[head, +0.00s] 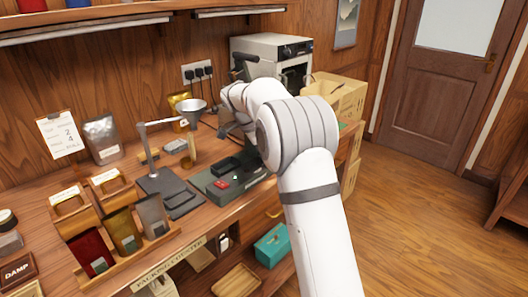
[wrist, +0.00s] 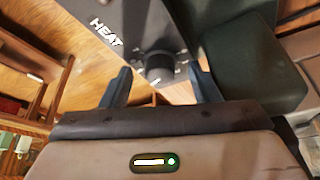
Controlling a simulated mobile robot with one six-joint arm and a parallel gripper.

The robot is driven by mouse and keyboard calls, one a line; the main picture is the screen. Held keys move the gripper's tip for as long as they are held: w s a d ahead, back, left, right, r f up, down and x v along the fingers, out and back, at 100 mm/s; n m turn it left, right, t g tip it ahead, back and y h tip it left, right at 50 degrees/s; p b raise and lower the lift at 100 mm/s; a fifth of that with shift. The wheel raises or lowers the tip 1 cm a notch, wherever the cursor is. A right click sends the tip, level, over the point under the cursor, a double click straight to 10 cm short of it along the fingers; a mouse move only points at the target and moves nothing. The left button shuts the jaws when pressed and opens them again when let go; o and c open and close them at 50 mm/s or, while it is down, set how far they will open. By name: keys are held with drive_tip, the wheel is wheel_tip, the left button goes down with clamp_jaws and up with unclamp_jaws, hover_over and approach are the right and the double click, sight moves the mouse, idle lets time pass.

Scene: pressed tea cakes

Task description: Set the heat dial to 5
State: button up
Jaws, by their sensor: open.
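The heat dial (wrist: 158,68) is a dark round knob on a dark grey panel (wrist: 135,20) in the wrist view. White HEAT lettering (wrist: 106,32) stands up and left of it. A pale mark shows near the dial's lower edge, but the scale around it is too small to read. My gripper (wrist: 160,76) is open, one finger left of the dial and one right of it. I cannot tell whether either finger touches it.
A green-grey device with a red part (head: 222,184) lies on the bench by my arm. A grey oven-like box (head: 262,48) and cardboard boxes (head: 338,92) are behind.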

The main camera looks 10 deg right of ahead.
drive_tip(key=shift+r, duration=0.1)
drive_tip(key=shift+a+r, duration=0.15)
drive_tip(key=shift+r, duration=0.1)
drive_tip(key=a, duration=0.4)
drive_tip(key=s+a, duration=0.1)
drive_tip(key=a, duration=0.3)
drive_tip(key=s+a, duration=0.1)
drive_tip(key=a, duration=0.3)
drive_tip(key=shift+s+r, duration=0.2)
drive_tip(key=shift+d, duration=0.1)
